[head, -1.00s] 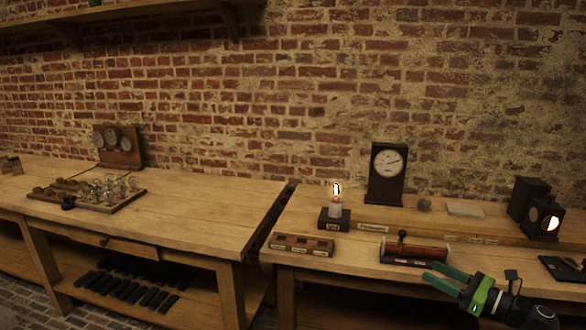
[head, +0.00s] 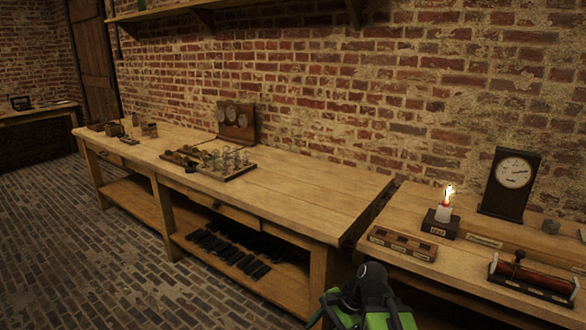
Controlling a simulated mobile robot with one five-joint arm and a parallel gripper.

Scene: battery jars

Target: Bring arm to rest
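Part of my arm with my gripper (head: 362,312) shows at the bottom edge of the head view, as green and black parts. It is in front of the gap between the two benches and low in the picture. Its fingertips are cut off or too unclear to tell whether they are open. I see nothing held in it.
The left bench (head: 300,200) carries a tray of glass jars (head: 240,172) and a panel with dials (head: 236,122). The right bench (head: 400,205) carries a lit lamp (head: 444,212), a wooden block (head: 402,244), a clock (head: 510,184) and a coil (head: 532,277). Brick floor (head: 60,240) lies open at left.

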